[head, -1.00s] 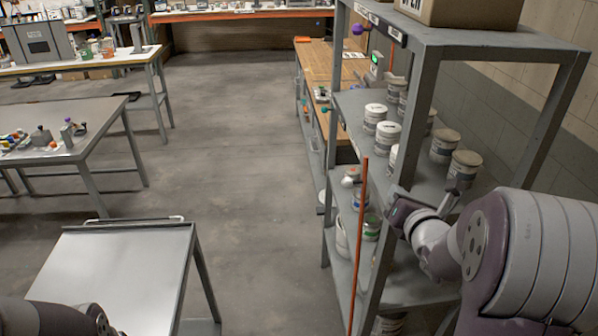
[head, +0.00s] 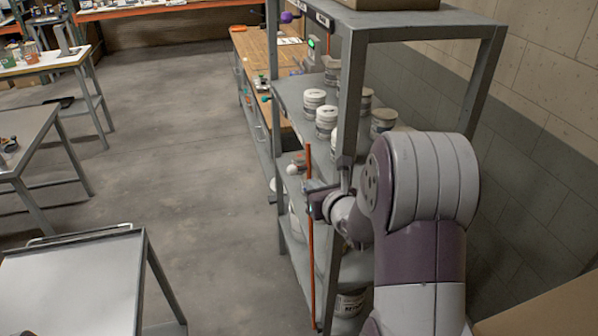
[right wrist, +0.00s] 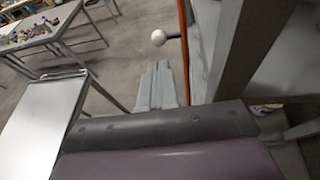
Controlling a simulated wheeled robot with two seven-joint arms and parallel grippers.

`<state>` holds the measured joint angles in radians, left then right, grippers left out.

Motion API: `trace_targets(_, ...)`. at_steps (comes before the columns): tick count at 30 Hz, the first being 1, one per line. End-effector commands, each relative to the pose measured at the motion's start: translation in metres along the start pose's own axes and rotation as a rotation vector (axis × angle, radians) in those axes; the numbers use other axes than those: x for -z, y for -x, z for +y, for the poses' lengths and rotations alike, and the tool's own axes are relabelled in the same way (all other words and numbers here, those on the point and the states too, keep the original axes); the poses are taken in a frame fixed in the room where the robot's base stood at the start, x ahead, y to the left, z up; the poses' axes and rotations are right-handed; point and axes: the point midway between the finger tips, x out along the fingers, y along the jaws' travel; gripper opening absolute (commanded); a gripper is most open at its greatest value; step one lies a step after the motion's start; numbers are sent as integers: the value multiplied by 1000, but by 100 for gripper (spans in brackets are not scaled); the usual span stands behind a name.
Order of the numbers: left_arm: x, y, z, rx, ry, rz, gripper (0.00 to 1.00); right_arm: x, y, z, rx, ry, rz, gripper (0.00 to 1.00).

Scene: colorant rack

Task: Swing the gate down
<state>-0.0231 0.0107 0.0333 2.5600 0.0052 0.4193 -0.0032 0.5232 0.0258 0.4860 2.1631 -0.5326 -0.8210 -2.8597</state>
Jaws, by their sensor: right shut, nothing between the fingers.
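The gate shows as a thin orange bar (head: 311,250) standing upright along the open front of the grey rack (head: 352,100). A white ball knob (head: 292,169) sits beside the bar on its left. In the right wrist view the knob (right wrist: 158,37) is joined to the orange bar (right wrist: 184,40) by a short stem. My right gripper (head: 312,197) is at the bar, a little below the knob. Its fingers (right wrist: 158,84) are shut and empty, pointing toward the knob and bar. I cannot tell whether they touch. My left gripper is out of view.
Several paint cans (head: 326,122) stand on the rack's shelves, close behind the bar. A grey cart (head: 75,285) is at the lower left, and a wood-topped bench (head: 262,65) lies beyond the rack. The floor (head: 190,170) between them is clear.

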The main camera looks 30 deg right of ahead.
Motion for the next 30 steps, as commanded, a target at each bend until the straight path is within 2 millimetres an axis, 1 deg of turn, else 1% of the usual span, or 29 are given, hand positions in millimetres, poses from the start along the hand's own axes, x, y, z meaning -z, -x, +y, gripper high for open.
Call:
trace_targets(1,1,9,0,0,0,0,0,-3,-10,1,-2,0,4,0)
trace_targets(6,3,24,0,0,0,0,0,-4,-47,1,-2,-1,4,0)
trace_targets(9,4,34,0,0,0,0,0,-4,-65,1,-1,0,4,0)
trace_targets(13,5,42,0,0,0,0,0,-3,-83,1,-1,-1,2,0)
trace_targets(18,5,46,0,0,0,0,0,-1,-95,0,0,1,1,0)
trace_targets(30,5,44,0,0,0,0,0,0,-98,0,-2,-1,3,0)
